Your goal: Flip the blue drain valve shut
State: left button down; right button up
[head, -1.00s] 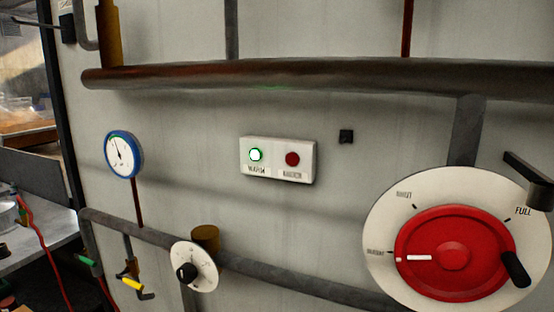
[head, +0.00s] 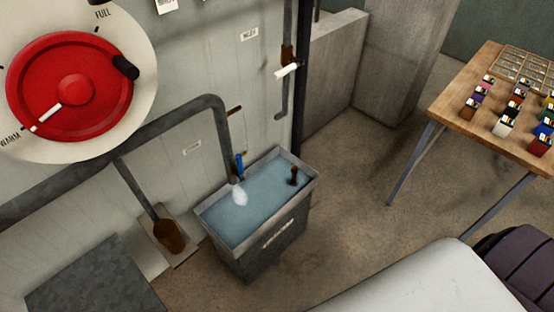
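The blue drain valve handle (head: 239,166) shows in the head view as a small, near-upright blue lever, just above the left back rim of a grey tank. It sits beside the lower end of a bent grey pipe (head: 213,103). A pale white patch (head: 240,194), like splashing water, shows on the tank's water below the pipe. The tank (head: 262,255) is full of bluish water. Neither of my grippers shows in the head view.
A red wheel (head: 75,90) on a white dial is at the upper left. A wooden table (head: 465,118) with small coloured boxes stands at the right. Open floor (head: 350,190) lies between tank and table. A pale rounded surface (head: 420,285) fills the lower right.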

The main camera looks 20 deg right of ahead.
aim_at(240, 174)
jog(key=z, duration=0.45)
jog(key=k+l, duration=0.1)
jog(key=l, duration=1.2)
